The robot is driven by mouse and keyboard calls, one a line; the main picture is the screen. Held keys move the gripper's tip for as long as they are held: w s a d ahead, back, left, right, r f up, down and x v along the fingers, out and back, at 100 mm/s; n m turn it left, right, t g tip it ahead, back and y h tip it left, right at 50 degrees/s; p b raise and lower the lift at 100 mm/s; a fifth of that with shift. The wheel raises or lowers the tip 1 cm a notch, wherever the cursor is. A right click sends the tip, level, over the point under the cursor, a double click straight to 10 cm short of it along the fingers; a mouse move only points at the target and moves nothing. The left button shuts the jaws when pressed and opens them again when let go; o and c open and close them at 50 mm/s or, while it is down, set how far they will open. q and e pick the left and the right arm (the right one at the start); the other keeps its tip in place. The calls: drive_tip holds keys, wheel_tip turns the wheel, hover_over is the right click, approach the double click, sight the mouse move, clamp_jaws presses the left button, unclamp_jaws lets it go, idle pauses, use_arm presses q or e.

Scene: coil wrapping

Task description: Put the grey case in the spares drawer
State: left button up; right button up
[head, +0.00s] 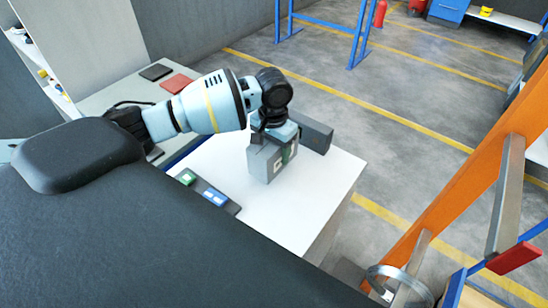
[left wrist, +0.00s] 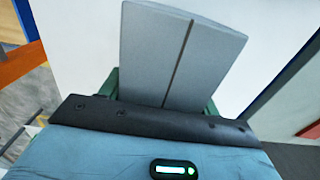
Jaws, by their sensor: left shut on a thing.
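The grey case (head: 262,167) is at my left gripper, over the white-topped surface in the head view. In the left wrist view the case (left wrist: 160,60) fills the space between the green fingers, with a dark seam along its face. My left gripper (head: 284,152) is shut on it from above. Its fingers (left wrist: 163,100) show partly at the case's two sides. I cannot tell whether the case touches the white top. My right gripper is not in view. I cannot identify the spares drawer in either view.
A dark grey block (head: 316,136) stands just behind the case. A dark panel with green and blue parts (head: 228,205) lies at the near left edge of the white top (head: 325,185). The top's right side is clear. An orange post (head: 465,195) rises at right.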

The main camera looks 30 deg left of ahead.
use_arm(q)
drive_tip(key=shift+d+f, duration=0.1)
drive_tip(key=shift+f, duration=1.5)
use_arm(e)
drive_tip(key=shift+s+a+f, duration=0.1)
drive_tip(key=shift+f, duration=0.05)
use_arm(q)
drive_tip(key=shift+f, duration=0.1)
drive_tip(key=o, duration=1.4)
drive_tip(key=shift+s+f, duration=0.1)
drive_tip(key=shift+f, duration=0.05)
wheel_tip(320, 180, up, 11)
drive_tip(key=shift+r+p, duration=0.2)
drive_tip(key=shift+p, duration=0.3)
drive_tip(key=shift+o, duration=0.5)
drive_tip(key=shift+r, duration=0.45)
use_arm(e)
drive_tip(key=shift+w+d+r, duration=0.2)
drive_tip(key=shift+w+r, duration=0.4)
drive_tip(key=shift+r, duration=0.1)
